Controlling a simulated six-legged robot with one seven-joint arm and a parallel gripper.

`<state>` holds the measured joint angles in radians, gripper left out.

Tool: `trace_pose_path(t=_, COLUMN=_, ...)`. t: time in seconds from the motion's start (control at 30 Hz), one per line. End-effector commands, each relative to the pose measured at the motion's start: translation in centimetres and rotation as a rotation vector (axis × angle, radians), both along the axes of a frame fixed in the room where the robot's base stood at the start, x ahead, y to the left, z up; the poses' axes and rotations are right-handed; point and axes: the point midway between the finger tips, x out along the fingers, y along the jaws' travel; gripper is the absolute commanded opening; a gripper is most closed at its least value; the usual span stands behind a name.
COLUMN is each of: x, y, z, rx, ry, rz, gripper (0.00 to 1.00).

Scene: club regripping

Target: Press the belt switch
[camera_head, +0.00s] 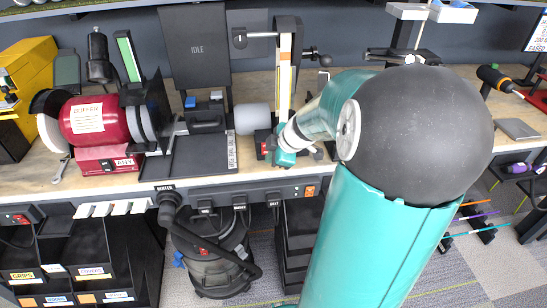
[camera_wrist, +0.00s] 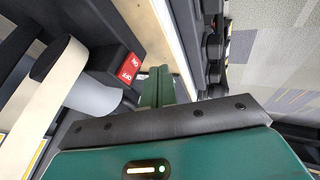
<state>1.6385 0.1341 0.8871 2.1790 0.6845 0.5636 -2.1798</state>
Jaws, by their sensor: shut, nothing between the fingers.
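The belt grinder (camera_head: 284,75) stands at the middle of the bench, with an upright pale belt and a light grey wheel. Its belt switch (camera_head: 264,148) is a small red switch low on the base. In the wrist view the switch (camera_wrist: 130,68) is a red plate with white markings on a dark box. My gripper (camera_head: 277,158) is low over the bench, just right of the switch. In the wrist view its green fingers (camera_wrist: 159,72) are together and empty, with their tips beside the red plate. I cannot tell whether they touch the box.
The red buffer (camera_head: 95,120) with its own switch stands at the left. A dark panel reading IDLE (camera_head: 196,48) rises behind the bench. Sockets and hanging plugs line the bench's front rail (camera_head: 240,196). A shop vacuum (camera_head: 212,255) stands below.

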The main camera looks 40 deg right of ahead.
Motion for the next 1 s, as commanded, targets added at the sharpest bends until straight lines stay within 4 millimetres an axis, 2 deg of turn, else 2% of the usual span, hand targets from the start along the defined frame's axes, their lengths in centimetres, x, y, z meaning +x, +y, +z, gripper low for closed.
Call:
trace_pose_path(t=0.27, x=-1.5, y=-0.2, z=2.4, rx=-0.004, ry=0.0, rz=-0.003, gripper=0.0)
trace_pose_path(t=0.63, x=-5.0, y=-0.3, z=7.1, rx=-0.002, ry=0.001, rz=0.0, gripper=0.0)
trace_pose_path(t=0.8, x=-5.8, y=-0.2, z=7.9, rx=0.0, ry=0.0, rz=0.0, gripper=0.0)
trace_pose_path(t=1.0, x=-6.0, y=-0.2, z=8.0, rx=0.001, ry=0.0, rz=-0.001, gripper=0.0)
